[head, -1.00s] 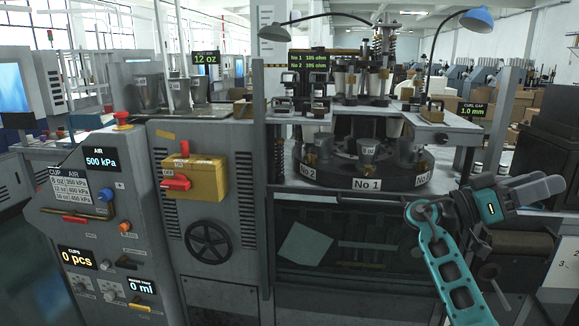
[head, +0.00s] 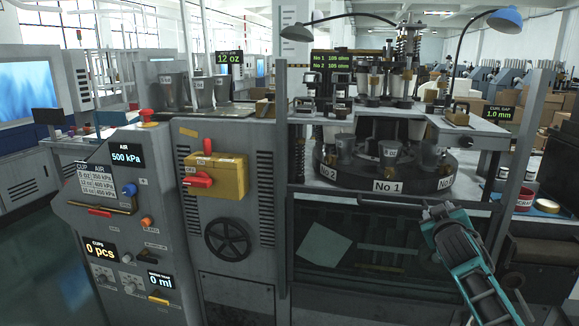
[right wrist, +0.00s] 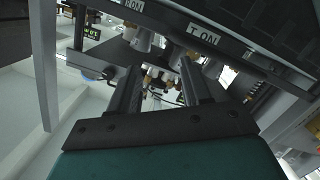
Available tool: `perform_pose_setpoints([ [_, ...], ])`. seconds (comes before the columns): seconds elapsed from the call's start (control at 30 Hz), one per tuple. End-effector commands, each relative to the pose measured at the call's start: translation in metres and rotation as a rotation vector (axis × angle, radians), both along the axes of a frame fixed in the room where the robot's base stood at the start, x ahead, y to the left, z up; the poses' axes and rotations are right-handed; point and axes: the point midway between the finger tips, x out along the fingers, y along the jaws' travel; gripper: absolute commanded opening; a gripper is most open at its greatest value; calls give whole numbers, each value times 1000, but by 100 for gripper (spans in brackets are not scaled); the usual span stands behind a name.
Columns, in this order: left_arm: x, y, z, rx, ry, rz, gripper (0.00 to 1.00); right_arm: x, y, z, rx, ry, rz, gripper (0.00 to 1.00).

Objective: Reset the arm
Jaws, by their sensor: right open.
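My right arm (head: 462,255), teal and dark grey, rises from the lower right of the head view in front of the cup-forming machine (head: 225,150). Its upper end is just below and right of the round turntable (head: 388,186) with the No 1 label. I cannot make out its fingertips in the head view. In the right wrist view my right gripper (right wrist: 160,84) is open, with two dark fingers apart and nothing between them. Machine parts and labels show upside down beyond the fingers. My left gripper is not in view.
The control panel (head: 120,215) stands at the left, with a yellow switch box (head: 220,177) beside it. Metal cups stand on the turntable. Two posts frame the machine front.

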Motion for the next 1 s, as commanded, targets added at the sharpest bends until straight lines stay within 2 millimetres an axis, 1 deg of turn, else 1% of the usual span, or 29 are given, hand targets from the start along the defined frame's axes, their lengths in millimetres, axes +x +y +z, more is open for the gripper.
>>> perform_pose_setpoints([
  [0.03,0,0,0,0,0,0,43,4,11,3,34,-28,58,48],
  [0.1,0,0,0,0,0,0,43,9,25,9,78,-72,130,48],
  [0.27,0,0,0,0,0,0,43,14,50,26,172,-184,259,48],
  [0.3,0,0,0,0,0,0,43,7,58,6,182,-159,271,48],
  [0.4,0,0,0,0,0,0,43,-13,75,-33,200,-106,291,48],
  [0.47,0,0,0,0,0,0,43,-27,86,-56,213,-75,303,48],
  [0.5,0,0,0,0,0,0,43,-37,93,-72,222,-53,310,48],
  [0.57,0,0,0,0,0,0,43,-55,104,-97,239,-16,322,48],
  [0.6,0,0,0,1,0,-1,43,-69,113,-114,253,10,331,48],
  [0.67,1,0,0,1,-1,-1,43,-93,125,-140,275,50,343,48],
  [0.7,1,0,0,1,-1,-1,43,-111,134,-157,292,79,350,48],
  [0.77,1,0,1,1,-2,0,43,-141,148,-182,321,124,360,48],
  [0.8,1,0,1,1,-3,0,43,-161,157,-197,340,153,366,48],
  [0.87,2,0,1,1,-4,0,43,-192,170,-216,371,196,373,48],
  [0.9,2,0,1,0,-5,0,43,-214,177,-228,392,224,375,48],
  [0.97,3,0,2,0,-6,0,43,-246,189,-243,424,266,376,48],
  [1.0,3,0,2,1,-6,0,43,-265,195,-250,444,290,376,48],
])
